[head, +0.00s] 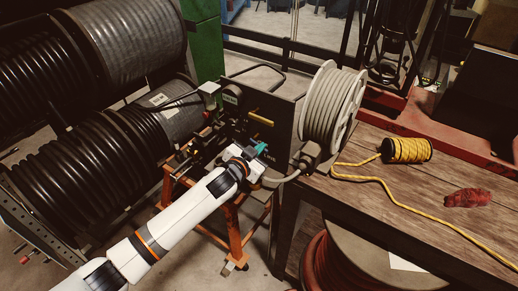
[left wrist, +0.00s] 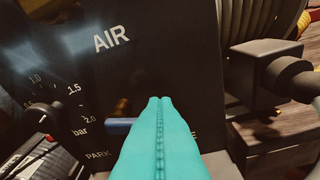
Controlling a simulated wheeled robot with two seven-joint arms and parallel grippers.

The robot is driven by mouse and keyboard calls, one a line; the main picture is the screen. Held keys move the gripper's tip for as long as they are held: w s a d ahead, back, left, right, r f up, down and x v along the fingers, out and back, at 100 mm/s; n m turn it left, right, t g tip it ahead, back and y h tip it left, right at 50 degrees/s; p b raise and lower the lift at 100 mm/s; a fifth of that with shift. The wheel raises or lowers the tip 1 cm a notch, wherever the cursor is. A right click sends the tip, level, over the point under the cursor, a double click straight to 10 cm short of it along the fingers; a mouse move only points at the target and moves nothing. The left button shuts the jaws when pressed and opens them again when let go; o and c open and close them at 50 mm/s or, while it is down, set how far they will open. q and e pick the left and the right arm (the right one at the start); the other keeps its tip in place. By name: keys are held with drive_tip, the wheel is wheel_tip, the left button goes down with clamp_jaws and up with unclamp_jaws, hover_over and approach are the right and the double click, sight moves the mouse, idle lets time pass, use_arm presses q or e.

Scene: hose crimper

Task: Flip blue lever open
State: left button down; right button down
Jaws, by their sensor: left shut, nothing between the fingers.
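The blue lever (left wrist: 119,125) shows in the left wrist view as a short level bar low on a dark panel (left wrist: 130,70) marked AIR. Its right part is hidden behind my left gripper (left wrist: 159,100), whose teal fingers are shut together with nothing between them. The fingertips are in front of the panel, just right of the visible part of the lever; I cannot tell whether they touch it. In the head view my left gripper (head: 262,148) is at the hose machine's panel (head: 284,130), and I cannot make out the lever there. My right gripper is not in view.
A pressure dial (left wrist: 50,110) marked in bar is left of the lever, above the word PARK. A grey hose reel (head: 332,105) stands right of the panel. A wooden bench (head: 370,165) carries a yellow rope spool (head: 407,150) and a red rag (head: 467,198). Large black hose coils (head: 90,150) fill the left.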

use_arm(q)
drive_tip(key=shift+d+f+m+b, duration=0.1)
drive_tip(key=shift+f+m+b, duration=0.3)
drive_tip(key=shift+m, duration=0.1)
wheel_tip(320, 180, down, 3)
drive_tip(key=m+t+b, duration=0.1)
drive_tip(key=m+b, duration=0.1)
drive_tip(key=m+t+y+b, duration=0.1)
drive_tip(key=m+b, duration=0.2)
drive_tip(key=shift+f+m, duration=0.1)
drive_tip(key=shift+m, duration=0.2)
drive_tip(key=shift+w+a+f+m+b, duration=0.15)
drive_tip(key=shift+a+f+m+b, duration=0.15)
drive_tip(key=shift+m+b, duration=0.6)
drive_tip(key=shift+r+t+y, duration=0.1)
drive_tip(key=shift+t+y, duration=0.2)
